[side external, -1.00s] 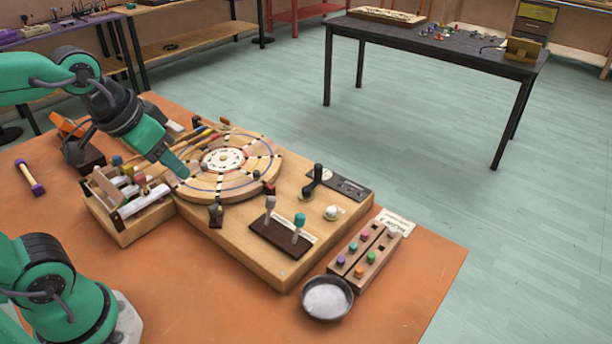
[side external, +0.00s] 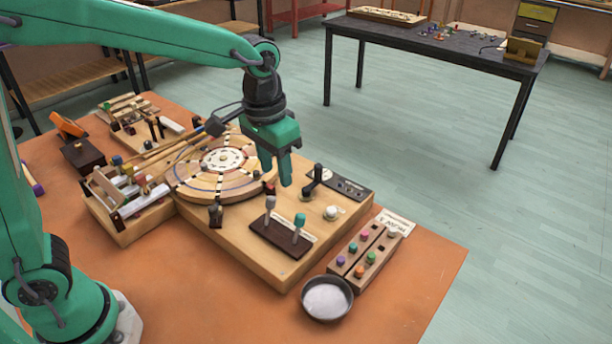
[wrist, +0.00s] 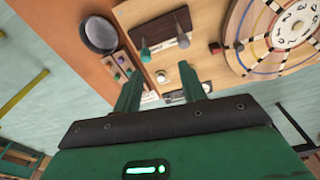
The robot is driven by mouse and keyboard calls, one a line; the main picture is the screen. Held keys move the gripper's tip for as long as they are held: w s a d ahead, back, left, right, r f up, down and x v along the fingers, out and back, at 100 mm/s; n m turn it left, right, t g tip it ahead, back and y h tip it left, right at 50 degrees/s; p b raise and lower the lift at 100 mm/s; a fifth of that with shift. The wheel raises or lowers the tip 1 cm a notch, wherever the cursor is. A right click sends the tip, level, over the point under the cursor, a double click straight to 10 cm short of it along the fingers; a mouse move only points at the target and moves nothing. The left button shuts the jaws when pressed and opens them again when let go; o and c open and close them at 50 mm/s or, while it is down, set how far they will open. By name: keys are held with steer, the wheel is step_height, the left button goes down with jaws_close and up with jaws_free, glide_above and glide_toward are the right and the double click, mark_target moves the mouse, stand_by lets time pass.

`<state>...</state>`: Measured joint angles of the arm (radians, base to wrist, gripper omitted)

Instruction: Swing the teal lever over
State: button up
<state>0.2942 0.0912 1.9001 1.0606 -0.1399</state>
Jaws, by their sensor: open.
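The teal lever (side external: 299,221) stands on a dark plate (side external: 268,238) at the front of the wooden board. A grey-topped lever (side external: 270,203) stands beside it on the left of the same plate. My gripper (side external: 275,176) points down, open and empty, above the board, behind both levers in the side view and apart from them. In the wrist view, its two fingers (wrist: 160,88) are spread, and the teal lever (wrist: 144,52) shows beyond them, with the grey-topped lever (wrist: 182,38) to its right.
A round dial wheel (side external: 190,190) lies left of my gripper. A black crank handle (side external: 317,178) and a white knob (side external: 332,212) stand to its right. A bowl of white stuff (side external: 327,297) and a block with coloured pegs (side external: 366,252) sit in front.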

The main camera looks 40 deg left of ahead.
mark_target(300, 215)
steer(key=shift+g, duration=0.4)
steer(key=w+d+f, duration=0.2)
steer(key=d+f, duration=0.1)
steer(key=shift+w+d, duration=0.2)
steer(key=shift+f, duration=0.15)
steer(key=shift+d+f, duration=0.2)
steer(key=shift+f, duration=3.6)
steer(key=shift+s, duration=0.1)
jaws_close()
